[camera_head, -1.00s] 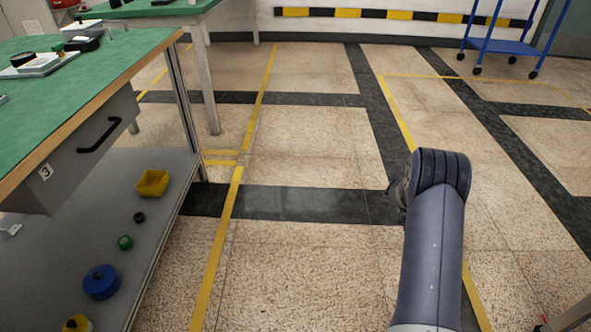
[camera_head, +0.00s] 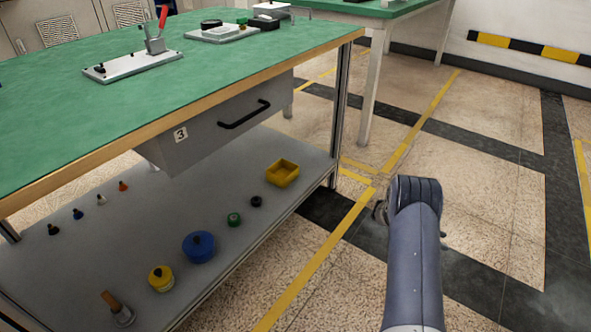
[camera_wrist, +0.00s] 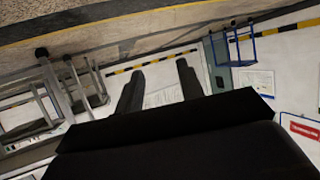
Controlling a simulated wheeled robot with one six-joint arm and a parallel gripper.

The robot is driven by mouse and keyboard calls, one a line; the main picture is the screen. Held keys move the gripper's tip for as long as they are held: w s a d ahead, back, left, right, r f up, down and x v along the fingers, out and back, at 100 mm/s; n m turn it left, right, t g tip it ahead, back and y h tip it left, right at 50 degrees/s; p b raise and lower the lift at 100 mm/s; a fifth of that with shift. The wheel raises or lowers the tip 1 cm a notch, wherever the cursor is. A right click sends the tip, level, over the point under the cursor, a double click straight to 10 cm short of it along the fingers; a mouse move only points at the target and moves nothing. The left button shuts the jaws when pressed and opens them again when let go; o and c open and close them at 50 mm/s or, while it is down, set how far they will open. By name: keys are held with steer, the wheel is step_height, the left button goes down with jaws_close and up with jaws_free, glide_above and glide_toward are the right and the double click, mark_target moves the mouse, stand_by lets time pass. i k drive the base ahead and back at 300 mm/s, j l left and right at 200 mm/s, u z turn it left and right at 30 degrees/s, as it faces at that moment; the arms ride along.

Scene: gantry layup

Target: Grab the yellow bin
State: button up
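The yellow bin (camera_head: 282,173) is a small open-topped box on the grey lower shelf (camera_head: 262,268) of the green-topped workbench, near the shelf's right end. My arm reaches forward at the right of the head view, over the floor and apart from the shelf. My gripper is hidden behind the arm link in the head view. In the wrist view my gripper (camera_wrist: 160,88) shows two dark fingers set apart with nothing between them. The bin is not in the wrist view.
The green worktop (camera_head: 140,110) overhangs the shelf, with a grey drawer (camera_head: 220,122) marked 3 below it. A black knob (camera_head: 256,201), green knob (camera_head: 234,219), blue round container (camera_head: 198,247) and yellow round container (camera_head: 161,278) line the shelf front. Floor right of the bench is clear.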

mark_target(282, 172)
steer(key=i+l+u, duration=0.15)
steer(key=u, duration=0.3)
steer(key=i+l+u, duration=0.3)
steer(key=u, duration=0.15)
steer(key=i+l+u, duration=0.2)
steer(key=l+u, duration=0.25)
steer(key=i+l+u, duration=0.1)
steer(key=l+u, duration=0.15)
steer(key=u, duration=0.2)
steer(key=l+u, duration=0.4)
steer(key=l, duration=0.3)
steer(key=i, duration=0.05)
